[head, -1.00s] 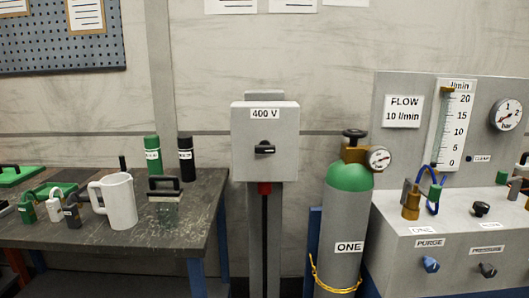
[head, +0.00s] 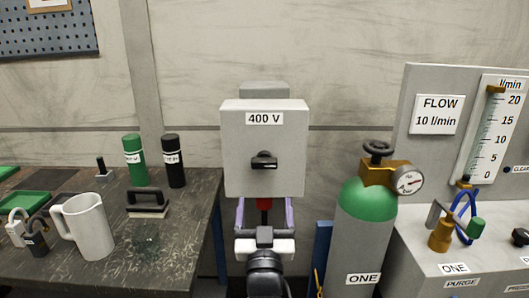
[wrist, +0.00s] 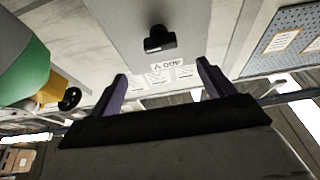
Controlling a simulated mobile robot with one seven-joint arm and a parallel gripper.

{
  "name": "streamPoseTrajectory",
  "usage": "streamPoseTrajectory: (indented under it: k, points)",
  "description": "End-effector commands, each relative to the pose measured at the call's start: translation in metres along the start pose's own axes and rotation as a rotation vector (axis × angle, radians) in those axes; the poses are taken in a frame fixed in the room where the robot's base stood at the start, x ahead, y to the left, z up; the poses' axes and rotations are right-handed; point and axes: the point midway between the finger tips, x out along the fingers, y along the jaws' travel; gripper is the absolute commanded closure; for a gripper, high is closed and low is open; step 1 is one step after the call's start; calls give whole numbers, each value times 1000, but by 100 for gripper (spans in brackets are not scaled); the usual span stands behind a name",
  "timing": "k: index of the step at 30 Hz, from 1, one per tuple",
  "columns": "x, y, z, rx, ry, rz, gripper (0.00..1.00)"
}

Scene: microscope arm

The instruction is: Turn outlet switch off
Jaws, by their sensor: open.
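The outlet is a grey box (head: 240,150) labelled 400 V on a post, straight ahead in the head view. Its black switch knob (head: 264,161) sits on the front face, with its handle lying roughly horizontal. My gripper (head: 264,203) is in front of and below the box, its two purple fingers spread wide with nothing between them. In the wrist view, which is upside down, the knob (wrist: 159,39) shows beyond my open fingers (wrist: 160,80), roughly centred between them and apart from them. A red plug part (head: 264,204) shows under the box between the fingers.
A green-topped gas cylinder (head: 368,200) with a gauge (head: 409,181) stands close to the right of the box. A flow panel (head: 437,114) is further right. A workbench (head: 190,240) with a white mug (head: 85,228) and bottles (head: 134,160) is at the left.

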Motion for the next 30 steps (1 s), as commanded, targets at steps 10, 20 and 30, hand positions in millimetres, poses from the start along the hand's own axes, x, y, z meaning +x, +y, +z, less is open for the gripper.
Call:
streamPoseTrajectory:
  k: [10, 20, 30]
  points:
    - [60, 0, -5, -2, 2, -1, 19]
    - [120, -1, -3, -2, 2, -2, 19]
    - [136, -1, -1, 0, 2, -2, 19]
